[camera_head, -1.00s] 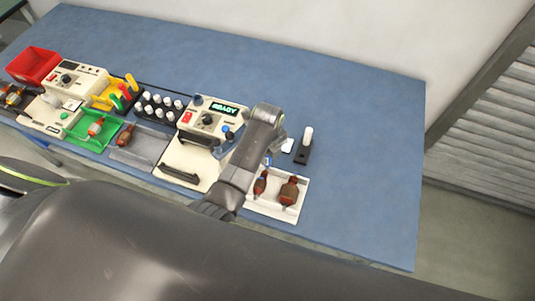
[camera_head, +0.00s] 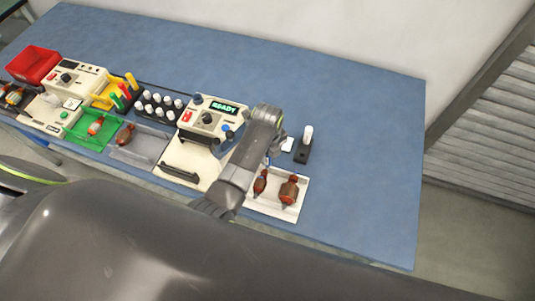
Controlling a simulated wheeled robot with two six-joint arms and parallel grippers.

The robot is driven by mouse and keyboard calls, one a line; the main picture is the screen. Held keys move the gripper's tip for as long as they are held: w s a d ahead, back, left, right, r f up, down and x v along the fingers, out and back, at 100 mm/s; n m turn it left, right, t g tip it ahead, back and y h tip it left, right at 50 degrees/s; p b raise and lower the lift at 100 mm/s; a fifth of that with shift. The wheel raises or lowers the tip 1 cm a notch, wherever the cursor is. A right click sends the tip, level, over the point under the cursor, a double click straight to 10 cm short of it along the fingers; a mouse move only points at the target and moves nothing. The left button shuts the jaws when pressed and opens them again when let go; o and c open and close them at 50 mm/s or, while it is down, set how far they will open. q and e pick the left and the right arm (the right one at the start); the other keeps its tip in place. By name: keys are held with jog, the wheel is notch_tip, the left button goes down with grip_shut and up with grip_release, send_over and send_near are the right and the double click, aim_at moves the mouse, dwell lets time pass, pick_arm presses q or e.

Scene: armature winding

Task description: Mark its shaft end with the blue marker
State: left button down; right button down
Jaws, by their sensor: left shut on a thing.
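A white tray (camera_head: 270,208) at the front right of the bench holds two copper-brown armatures. The larger armature (camera_head: 289,190) lies on the right, with its thin shaft end toward the front edge. The smaller one (camera_head: 261,181) lies to its left, close beside my arm. My left gripper (camera_head: 270,157) is over the back of the tray, behind the armatures. It is shut on a slim thing, mostly hidden by my wrist; a small blue part shows there, which fits the blue marker. Contact with an armature cannot be told. My right gripper is not in view.
A black stand (camera_head: 302,155) with a white upright piece is behind the tray. A cream machine (camera_head: 207,120) reading READY is to the left. Further left are a rack of white-topped pieces (camera_head: 160,103), a green tray (camera_head: 75,133) and a red bin (camera_head: 33,64). The bench's right side is clear.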

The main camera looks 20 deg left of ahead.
pick_arm(q)
jog(key=shift+f, duration=0.1)
dwell(0.3)
jog(key=shift+r, duration=3.05)
